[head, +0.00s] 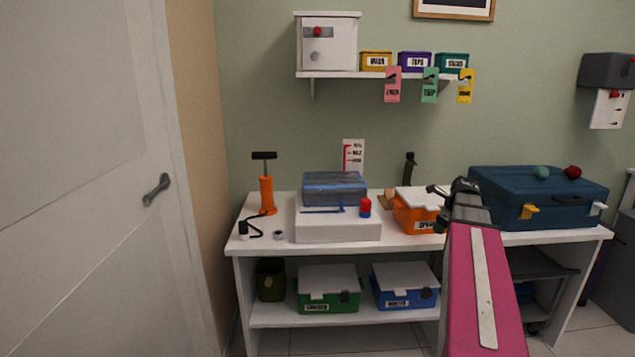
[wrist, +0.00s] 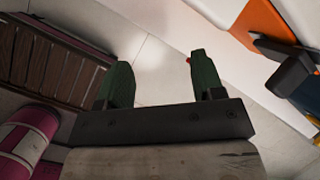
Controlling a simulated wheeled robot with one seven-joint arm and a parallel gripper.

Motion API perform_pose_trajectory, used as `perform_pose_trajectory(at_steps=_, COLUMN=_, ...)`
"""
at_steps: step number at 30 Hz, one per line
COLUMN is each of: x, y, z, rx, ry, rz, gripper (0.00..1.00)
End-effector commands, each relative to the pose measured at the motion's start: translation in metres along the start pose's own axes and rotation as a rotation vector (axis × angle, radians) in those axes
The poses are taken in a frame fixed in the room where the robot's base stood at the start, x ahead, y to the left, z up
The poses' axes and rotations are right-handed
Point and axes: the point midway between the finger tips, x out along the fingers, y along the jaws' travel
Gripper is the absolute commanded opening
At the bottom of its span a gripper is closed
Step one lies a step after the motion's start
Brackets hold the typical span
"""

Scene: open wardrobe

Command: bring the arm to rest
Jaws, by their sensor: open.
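My pink arm reaches up from the bottom of the head view toward the workbench. My gripper (head: 437,190) shows small and dark at its far end, in front of the orange box (head: 415,222) from this viewpoint. In the wrist view my gripper (wrist: 158,76) has its two green fingers spread wide apart, with nothing between them. Pale floor tiles show behind the fingers. An orange and white shape, apparently the orange box, lies at the upper right of the wrist view, apart from the fingers.
The white workbench (head: 262,247) holds an orange pump (head: 267,193), a white block with a blue clear case (head: 334,188), and a dark blue toolbox (head: 535,200). Green (head: 328,300) and blue (head: 405,292) bins stand below. A wall shelf (head: 375,74) hangs above. A door (head: 90,180) is at left.

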Motion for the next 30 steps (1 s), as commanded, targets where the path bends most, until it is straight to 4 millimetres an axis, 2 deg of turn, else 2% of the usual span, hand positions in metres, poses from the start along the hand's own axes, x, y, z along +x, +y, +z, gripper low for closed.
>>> perform_pose_trajectory(at_steps=1, x=0.015, y=0.024, z=0.004, rx=-0.111, ry=0.014, rz=0.025, gripper=0.62)
perform_pose_trajectory(at_steps=9, x=0.078, y=0.124, z=0.019, rx=-0.757, ry=0.051, rz=0.155, gripper=0.62)
perform_pose_trajectory(at_steps=15, x=0.113, y=0.202, z=0.021, rx=-1.244, ry=0.041, rz=0.269, gripper=0.62)
perform_pose_trajectory(at_steps=21, x=0.139, y=0.28, z=0.015, rx=-1.747, ry=-0.009, rz=0.398, gripper=0.62)
perform_pose_trajectory(at_steps=25, x=0.15, y=0.32, z=0.009, rx=-2.02, ry=-0.057, rz=0.473, gripper=0.62)
perform_pose_trajectory(at_steps=30, x=0.156, y=0.349, z=0.003, rx=-2.235, ry=-0.105, rz=0.532, gripper=0.62)
